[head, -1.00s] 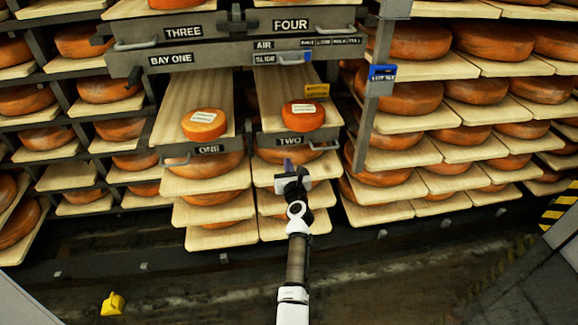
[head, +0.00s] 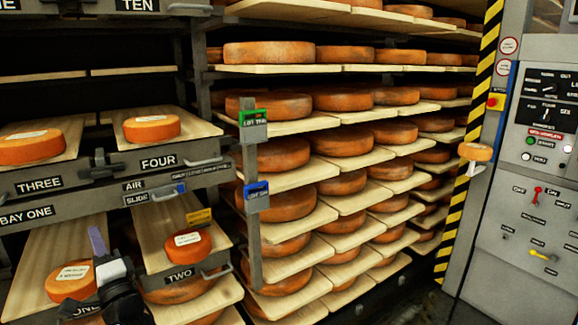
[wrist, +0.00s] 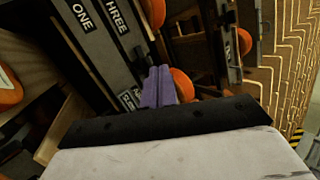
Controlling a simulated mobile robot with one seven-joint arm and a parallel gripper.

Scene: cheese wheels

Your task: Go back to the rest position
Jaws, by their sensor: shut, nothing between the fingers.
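My gripper (head: 98,240) shows at the lower left of the head view, in front of the shelf bays marked ONE and TWO. Its purple fingers are together with nothing between them. In the wrist view the shut purple fingers (wrist: 158,86) point toward the bay rack. A small labelled cheese (head: 188,246) lies on the board of bay TWO, to the right of the gripper. Another labelled cheese (head: 70,283) lies on the board of bay ONE, partly hidden by my arm. I cannot tell how far the fingers are from the rack.
Labelled cheeses sit in bays THREE (head: 30,146) and FOUR (head: 152,128). Racks of large cheese wheels (head: 342,142) fill the middle. A post carries a green tag (head: 253,118) and a blue tag (head: 257,188). A grey control panel (head: 540,190) stands at the right behind a striped post (head: 470,150).

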